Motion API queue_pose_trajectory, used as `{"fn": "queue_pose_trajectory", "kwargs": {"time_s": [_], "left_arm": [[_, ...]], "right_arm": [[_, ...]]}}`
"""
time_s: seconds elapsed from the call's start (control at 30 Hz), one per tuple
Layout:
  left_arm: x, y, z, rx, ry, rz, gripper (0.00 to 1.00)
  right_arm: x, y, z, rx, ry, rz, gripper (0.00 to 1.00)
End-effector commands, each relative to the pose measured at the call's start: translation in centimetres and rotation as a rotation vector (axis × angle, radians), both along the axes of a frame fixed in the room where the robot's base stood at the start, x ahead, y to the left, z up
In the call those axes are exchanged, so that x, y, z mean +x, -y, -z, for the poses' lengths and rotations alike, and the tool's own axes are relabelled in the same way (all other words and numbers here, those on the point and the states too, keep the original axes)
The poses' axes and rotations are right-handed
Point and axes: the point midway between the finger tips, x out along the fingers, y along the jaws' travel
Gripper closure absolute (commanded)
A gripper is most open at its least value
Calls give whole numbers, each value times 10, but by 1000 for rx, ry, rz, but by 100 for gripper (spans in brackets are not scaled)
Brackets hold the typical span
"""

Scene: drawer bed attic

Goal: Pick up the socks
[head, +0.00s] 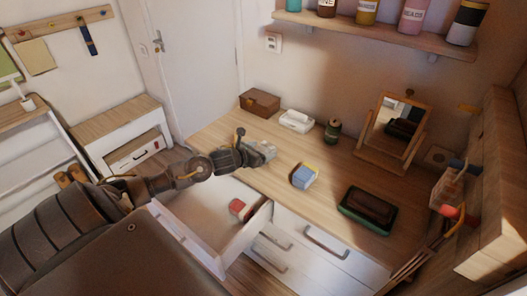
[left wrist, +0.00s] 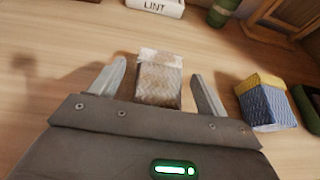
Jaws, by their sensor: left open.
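My left gripper (head: 262,151) is over the desk, open. In the left wrist view a folded brown-and-white patterned bundle (left wrist: 160,82), apparently socks, lies between its two spread fingers, with gaps at both sides. In the head view the gripper mostly hides it. A blue bundle with a yellow band (head: 304,176) lies on the desk to the right; it also shows in the left wrist view (left wrist: 265,105). A red-and-white bundle (head: 238,207) lies inside the open drawer (head: 205,212). My right gripper is not in view.
On the desk (head: 330,205) are a brown box (head: 260,103), a white lint box (head: 296,120), a green can (head: 332,131), a mirror (head: 394,128) and a green tray (head: 350,212) with a dark item. A wooden organiser (head: 490,180) stands at the right.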

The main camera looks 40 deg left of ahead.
Motion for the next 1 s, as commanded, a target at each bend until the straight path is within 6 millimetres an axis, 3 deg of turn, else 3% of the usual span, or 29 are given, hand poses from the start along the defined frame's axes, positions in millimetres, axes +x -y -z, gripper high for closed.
{"fn": "queue_pose_trajectory", "kwargs": {"time_s": [0.2, 0.5, 0.87, 1.0], "left_arm": [[23, 0, 9, -1, 1, -2, 24], [26, 0, 12, 1, 1, 0, 24], [26, 0, 12, 0, 1, 0, 71], [26, 0, 12, 0, 1, 0, 72]], "right_arm": [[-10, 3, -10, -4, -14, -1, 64], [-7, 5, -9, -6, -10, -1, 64], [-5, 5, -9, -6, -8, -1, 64], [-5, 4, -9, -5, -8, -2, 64]]}}
